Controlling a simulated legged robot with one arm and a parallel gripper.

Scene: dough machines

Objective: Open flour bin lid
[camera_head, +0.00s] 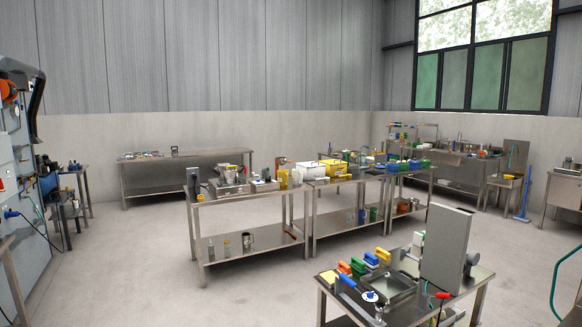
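A white box-shaped bin (310,173) stands on the middle row of steel tables. A yellow bin with a white top (334,167) stands right beside it. Either could be the flour bin; I cannot tell which from here. Their tops look closed, but they are too small to be sure. My gripper is not in view.
The middle tables (250,201) carry tools and small items, with more on their lower shelves. A nearer steel table (405,312) with an upright metal panel (447,248) stands at front right. A large machine (24,190) stands at left. Open floor (135,265) lies left of the tables.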

